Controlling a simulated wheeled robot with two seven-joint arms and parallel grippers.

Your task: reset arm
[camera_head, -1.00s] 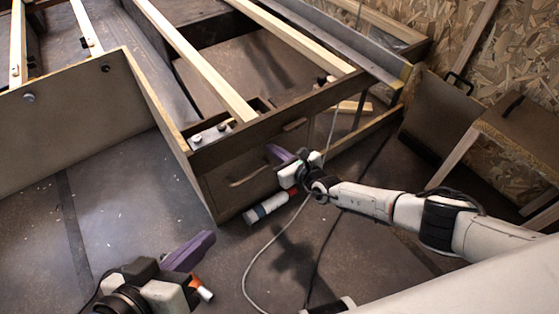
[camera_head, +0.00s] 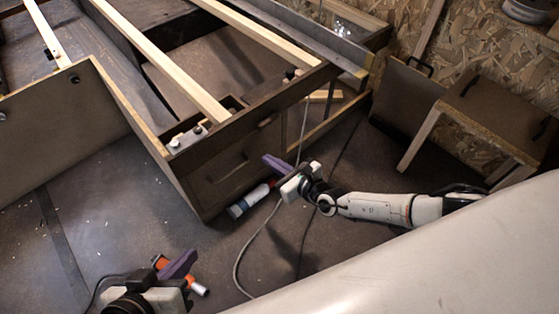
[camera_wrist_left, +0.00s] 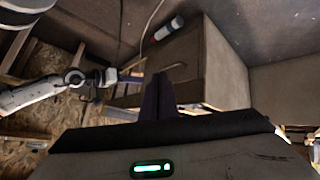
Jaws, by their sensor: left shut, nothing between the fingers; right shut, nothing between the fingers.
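My left gripper (camera_head: 178,264) is at the bottom left of the head view, above the bare floor, its purple fingers shut and empty. In the left wrist view its fingers (camera_wrist_left: 166,95) show together at the middle, in front of the cabinet's side. My right gripper (camera_head: 277,165) is near the centre of the head view, in front of the dark cabinet, and its purple fingers are shut with nothing between them. It also shows in the left wrist view (camera_wrist_left: 122,77).
A dark wooden cabinet frame (camera_head: 222,170) with pale slats (camera_head: 170,65) fills the upper left. A white and red cylinder (camera_head: 250,199) is by the cabinet's foot. An orange-and-white cylinder (camera_head: 198,288) is beside my left gripper. A cable (camera_head: 243,250) runs over the floor. A small wooden table (camera_head: 490,115) stands right.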

